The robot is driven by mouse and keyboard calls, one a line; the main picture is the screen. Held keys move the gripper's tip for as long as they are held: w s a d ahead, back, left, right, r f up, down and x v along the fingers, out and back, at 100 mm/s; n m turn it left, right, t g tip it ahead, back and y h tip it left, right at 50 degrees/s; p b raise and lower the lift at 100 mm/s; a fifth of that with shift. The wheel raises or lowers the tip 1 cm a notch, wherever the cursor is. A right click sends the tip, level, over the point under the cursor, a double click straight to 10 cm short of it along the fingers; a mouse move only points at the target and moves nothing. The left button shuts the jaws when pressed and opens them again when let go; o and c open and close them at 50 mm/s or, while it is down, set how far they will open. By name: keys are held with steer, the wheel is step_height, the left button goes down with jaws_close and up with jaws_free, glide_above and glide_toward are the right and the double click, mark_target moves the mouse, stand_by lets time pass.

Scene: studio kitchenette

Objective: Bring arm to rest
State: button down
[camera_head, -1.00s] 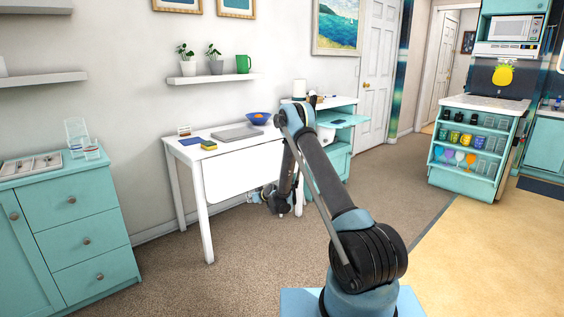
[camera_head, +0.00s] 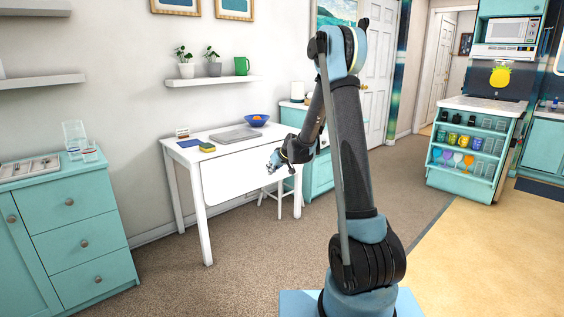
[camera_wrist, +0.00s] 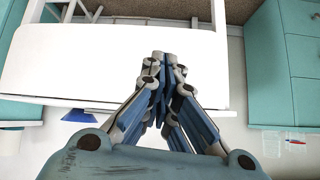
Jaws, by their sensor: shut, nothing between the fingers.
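My gripper (camera_head: 273,162) hangs at the end of my folded arm, in front of the white desk's front panel in the head view. In the wrist view, my gripper (camera_wrist: 164,58) has its fingertips together with nothing between them. My arm (camera_head: 350,150) rises from the base to a high elbow and bends back down to the gripper. The white desk (camera_head: 235,172) stands behind the gripper, and its white surface (camera_wrist: 90,62) fills much of the wrist view. I cannot tell how far the fingertips are from it.
On the desk are a grey laptop (camera_head: 236,136), a blue bowl (camera_head: 257,120) with orange contents and a small yellow-and-blue item (camera_head: 207,147). A teal dresser (camera_head: 75,225) stands at left. A shelf cart (camera_head: 470,150) stands at right. The carpet (camera_head: 230,280) between is clear.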

steer(key=s+d+r+m+g+h, duration=0.1)
steer(key=s+d+r, duration=0.2)
steer(key=s+d, duration=0.35)
steer(key=s+d+r+m+h, duration=0.1)
steer(key=s+d+r, duration=0.25)
steer(key=s, duration=0.65)
steer(key=s+d+r+m+g+h, duration=0.1)
steer(key=s+d+r, duration=0.25)
steer(key=s, duration=0.55)
steer(key=s+d+f+m+g+h, duration=0.1)
steer(key=s+d+f, duration=0.1)
steer(key=s, duration=0.7)
steer(key=s+d+f+m+g+h, duration=0.1)
steer(key=s+d+f, duration=0.2)
steer(key=s, duration=0.6)
steer(key=s+d+f+m+g, duration=0.1)
steer(key=s+d+f, duration=0.1)
steer(key=s+d, duration=0.4)
steer(key=s, duration=0.3)
steer(key=shift+s+f+h, duration=0.3)
steer(key=shift+s+h, duration=0.1)
